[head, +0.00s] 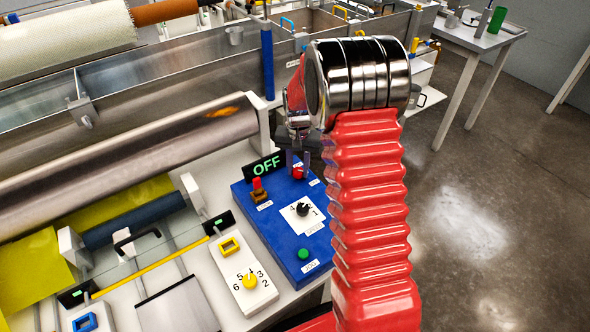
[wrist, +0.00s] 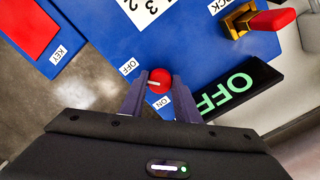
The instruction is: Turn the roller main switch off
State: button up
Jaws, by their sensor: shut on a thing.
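The roller main switch is a round red knob (head: 298,174) at the far end of the blue control panel (head: 243,196) in the head view. In the wrist view the red knob (wrist: 159,80) sits between my two fingers, with a white pointer line across it. A small OFF label (wrist: 130,66) and an ON label (wrist: 165,104) lie on either side of it. My gripper (head: 298,158) is shut on the knob from above. The black display (head: 265,166) beside it shows OFF in green; it also shows in the wrist view (wrist: 265,93).
The panel also carries a red-and-yellow lock switch (head: 258,189), a black numbered dial (head: 303,209) and a green button (head: 303,254). A white box with a yellow dial (head: 250,281) stands nearby. A blue post (head: 267,62) and steel roller (head: 130,150) lie to the left.

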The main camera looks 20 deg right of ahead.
aim_at(299, 171)
jog(key=shift+s+d+f, duration=0.1)
jog(key=shift+s+f, duration=0.1)
jog(key=shift+s, duration=0.1)
jog(key=o, duration=0.8)
jog(key=shift+o, duration=1.2)
jog(key=shift+w+r, duration=0.15)
jog(key=shift+w+r, duration=0.1)
jog(key=shift+r, duration=0.5)
notch_tip(299, 171, up, 12)
jog(key=shift+r, duration=0.25)
